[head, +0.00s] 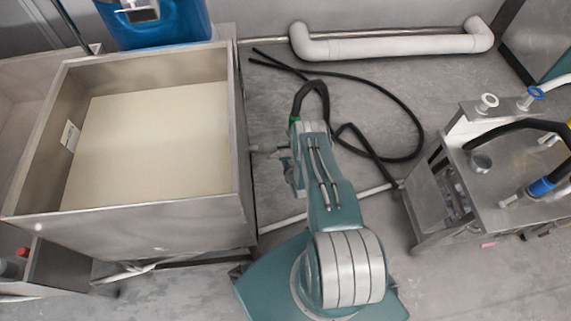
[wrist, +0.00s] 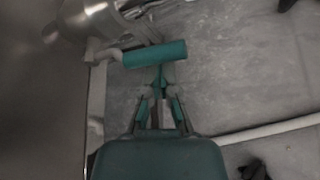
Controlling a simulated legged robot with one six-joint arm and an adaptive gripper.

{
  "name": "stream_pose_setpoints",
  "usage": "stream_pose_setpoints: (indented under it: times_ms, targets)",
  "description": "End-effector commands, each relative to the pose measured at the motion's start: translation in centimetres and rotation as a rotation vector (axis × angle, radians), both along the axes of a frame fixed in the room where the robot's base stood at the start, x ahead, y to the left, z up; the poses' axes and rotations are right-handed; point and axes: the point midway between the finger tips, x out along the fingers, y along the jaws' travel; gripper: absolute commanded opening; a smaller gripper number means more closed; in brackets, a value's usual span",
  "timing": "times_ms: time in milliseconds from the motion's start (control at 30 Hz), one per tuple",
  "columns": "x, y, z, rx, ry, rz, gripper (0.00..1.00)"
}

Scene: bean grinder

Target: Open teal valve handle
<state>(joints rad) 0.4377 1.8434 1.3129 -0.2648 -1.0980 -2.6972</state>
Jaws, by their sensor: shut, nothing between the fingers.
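The teal valve handle (wrist: 155,53) shows in the wrist view as a short bar lying across the picture, slightly tilted. A curved pale metal stem joins its left end to a silver valve body (wrist: 85,18). My gripper (wrist: 166,72) is shut and empty, with its fingertips right at the lower edge of the handle. I cannot tell whether they touch it. In the head view, the valve (head: 266,149) juts from the right side of the steel tank (head: 150,218). My arm hides most of the gripper and the handle there.
A pale pipe (wrist: 265,133) runs low across the floor at the right. A black hose (head: 395,100) lies looped behind my arm. A steel cart with fittings (head: 430,215) stands at the right. The tank wall is close on the left.

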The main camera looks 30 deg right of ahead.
Motion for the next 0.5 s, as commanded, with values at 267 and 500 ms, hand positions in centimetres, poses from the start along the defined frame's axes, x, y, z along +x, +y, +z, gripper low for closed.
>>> stream_pose_setpoints:
  times_ms: [267,500]
  targets:
    - [-0.6,1.0,-2.6,0.001,0.003,0.003,0.00]
    - [-1.5,1.6,-3.7,0.001,0.002,0.001,0.00]
